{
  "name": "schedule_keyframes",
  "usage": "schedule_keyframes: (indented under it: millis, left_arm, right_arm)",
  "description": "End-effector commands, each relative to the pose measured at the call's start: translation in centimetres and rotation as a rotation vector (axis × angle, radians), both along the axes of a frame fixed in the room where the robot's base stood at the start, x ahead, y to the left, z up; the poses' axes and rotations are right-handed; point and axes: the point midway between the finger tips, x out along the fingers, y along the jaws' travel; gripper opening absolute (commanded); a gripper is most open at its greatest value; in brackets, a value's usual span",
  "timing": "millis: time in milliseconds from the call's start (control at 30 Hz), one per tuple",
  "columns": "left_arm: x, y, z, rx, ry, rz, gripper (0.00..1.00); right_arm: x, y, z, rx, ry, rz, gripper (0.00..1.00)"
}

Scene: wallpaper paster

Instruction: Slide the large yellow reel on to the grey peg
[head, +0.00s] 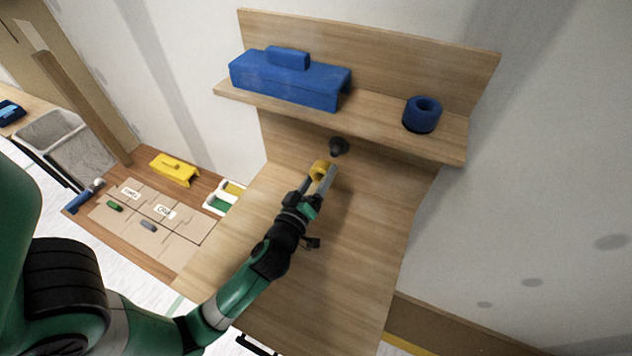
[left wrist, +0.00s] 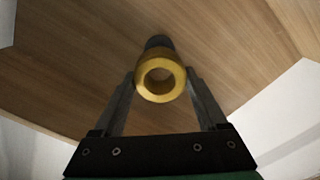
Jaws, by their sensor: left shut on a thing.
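The yellow reel (head: 318,168) is held in my left gripper (head: 323,176), near the wooden back panel under the shelf. In the left wrist view, the reel (left wrist: 160,97) sits between the two fingertips with its open end facing the camera. The dark grey peg (head: 339,147) sticks out of the panel, just above and to the right of the reel in the head view. In the left wrist view the peg (left wrist: 159,41) shows above the reel, partly hidden behind it; I do not see it in the reel's hole. My right gripper is not in view.
A wooden shelf (head: 380,133) juts out above the peg, carrying a blue holder (head: 290,80) and a blue reel (head: 421,117). At the lower left, a wooden table holds a yellow holder (head: 174,169) and cardboard boxes (head: 150,225). The panel below the peg is clear.

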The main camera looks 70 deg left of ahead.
Motion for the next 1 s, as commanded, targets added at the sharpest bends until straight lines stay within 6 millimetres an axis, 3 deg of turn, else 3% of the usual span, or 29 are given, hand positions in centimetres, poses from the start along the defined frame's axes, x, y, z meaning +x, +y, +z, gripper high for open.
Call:
schedule_keyframes:
  millis: [400,1000]
  left_arm:
    - [2.5,2.5,0.1,0.001,-0.001,0.0,0.2]
    - [2.6,2.6,0.0,0.001,-0.001,0.0,0.2]
  right_arm:
    - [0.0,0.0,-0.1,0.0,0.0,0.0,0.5]
    - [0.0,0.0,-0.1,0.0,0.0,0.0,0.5]
